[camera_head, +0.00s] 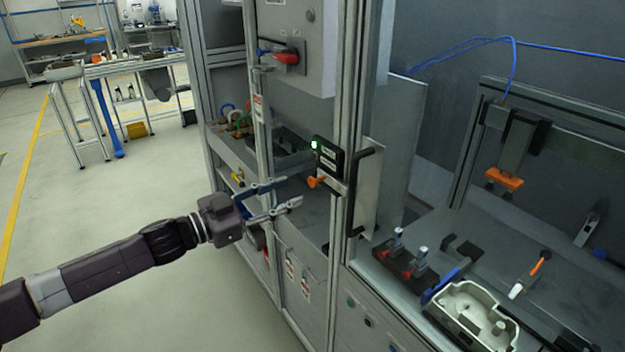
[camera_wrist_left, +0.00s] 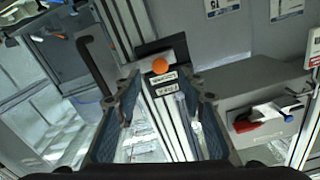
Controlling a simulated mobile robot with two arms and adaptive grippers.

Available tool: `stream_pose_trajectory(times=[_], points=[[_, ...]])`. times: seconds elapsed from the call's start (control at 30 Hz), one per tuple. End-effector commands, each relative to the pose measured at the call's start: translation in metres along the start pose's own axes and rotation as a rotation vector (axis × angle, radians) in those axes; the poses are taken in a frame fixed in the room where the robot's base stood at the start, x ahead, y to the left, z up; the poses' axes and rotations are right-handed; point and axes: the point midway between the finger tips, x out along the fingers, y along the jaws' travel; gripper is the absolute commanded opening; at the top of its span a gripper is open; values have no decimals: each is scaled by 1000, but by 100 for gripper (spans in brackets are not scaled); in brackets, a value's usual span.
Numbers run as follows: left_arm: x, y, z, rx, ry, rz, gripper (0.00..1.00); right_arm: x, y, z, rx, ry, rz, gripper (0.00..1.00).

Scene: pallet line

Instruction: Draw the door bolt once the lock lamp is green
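The lock box (camera_head: 327,154) is a dark unit with white labels on the cabinet's metal post. Its lock lamp (camera_head: 314,144) glows green. The door bolt's orange knob (camera_head: 316,182) sits just below the box; it also shows in the left wrist view (camera_wrist_left: 160,66), beyond the fingertips. My left gripper (camera_head: 285,193) is open and empty, its two fingers pointing at the knob from the left, apart from it. In the left wrist view the spread fingers (camera_wrist_left: 164,98) frame the knob and labels. My right gripper is out of view.
A black door handle (camera_head: 357,190) stands right of the knob. A red-handled switch (camera_head: 285,56) is on the grey cabinet above. A bench with a metal casting (camera_head: 470,312) lies to the right. The floor at left is clear.

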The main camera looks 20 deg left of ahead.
Motion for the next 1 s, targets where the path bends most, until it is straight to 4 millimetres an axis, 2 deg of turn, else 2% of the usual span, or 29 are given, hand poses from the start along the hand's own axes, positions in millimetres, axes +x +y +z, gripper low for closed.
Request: stream_pose_trajectory(times=[0.17,0.3,0.6,0.97,1.0], points=[[13,1,-10,0,9,8,37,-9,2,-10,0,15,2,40],[34,1,-11,0,9,7,37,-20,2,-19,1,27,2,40],[72,2,-8,2,7,7,37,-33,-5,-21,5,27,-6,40],[77,2,-6,3,5,7,37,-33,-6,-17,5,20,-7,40],[77,2,-6,3,5,7,35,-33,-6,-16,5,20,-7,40]])
